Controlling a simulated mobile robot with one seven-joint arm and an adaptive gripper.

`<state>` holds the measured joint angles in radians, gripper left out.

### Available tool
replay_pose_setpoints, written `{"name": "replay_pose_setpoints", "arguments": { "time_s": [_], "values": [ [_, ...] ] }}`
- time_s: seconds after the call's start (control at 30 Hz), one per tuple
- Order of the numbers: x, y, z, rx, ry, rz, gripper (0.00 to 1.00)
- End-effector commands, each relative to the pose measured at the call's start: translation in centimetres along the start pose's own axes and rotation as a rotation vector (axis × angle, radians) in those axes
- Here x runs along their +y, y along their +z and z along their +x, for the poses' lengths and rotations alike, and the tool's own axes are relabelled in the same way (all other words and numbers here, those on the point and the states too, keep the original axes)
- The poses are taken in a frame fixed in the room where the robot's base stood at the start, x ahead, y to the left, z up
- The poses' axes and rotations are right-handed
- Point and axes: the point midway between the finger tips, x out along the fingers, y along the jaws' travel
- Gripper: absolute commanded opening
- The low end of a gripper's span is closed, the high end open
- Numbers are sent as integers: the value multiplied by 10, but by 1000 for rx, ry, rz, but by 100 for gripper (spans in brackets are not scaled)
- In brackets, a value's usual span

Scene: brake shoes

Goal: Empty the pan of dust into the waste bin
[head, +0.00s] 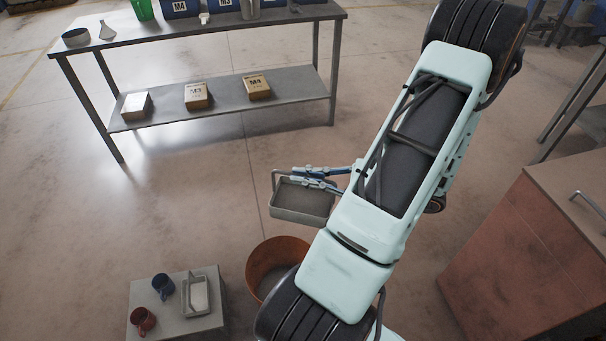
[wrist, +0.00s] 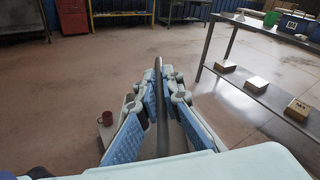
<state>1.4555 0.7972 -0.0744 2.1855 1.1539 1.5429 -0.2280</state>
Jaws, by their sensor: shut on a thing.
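The grey pan (head: 302,213) hangs from my gripper (head: 312,177) in the head view. It looks about level, with a dark grey layer inside that looks like dust. My gripper is shut on the pan's bar-like handle; in the wrist view my gripper (wrist: 162,82) has its blue fingers on both sides of a dark bar (wrist: 161,120). The orange-brown waste bin (head: 254,263) stands on the floor just below the pan in the head view, partly hidden by my arm. The pan is apart from the bin's rim, and I see no tilt.
A low grey stand (head: 150,293) left of the bin holds a blue mug (head: 163,286), a red mug (head: 142,320) and a small tray (head: 186,301). A workbench (head: 250,22) with boxes stands behind. A brown cabinet (head: 525,260) is at right. Floor between is clear.

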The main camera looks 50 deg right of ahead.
Motion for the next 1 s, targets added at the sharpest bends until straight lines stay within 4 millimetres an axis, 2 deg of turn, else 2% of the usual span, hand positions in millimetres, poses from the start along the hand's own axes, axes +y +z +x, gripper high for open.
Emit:
{"name": "replay_pose_setpoints", "arguments": {
  "time_s": [1.0],
  "values": [
    [16,-76,6,-2,-1,0,0]
  ]
}}
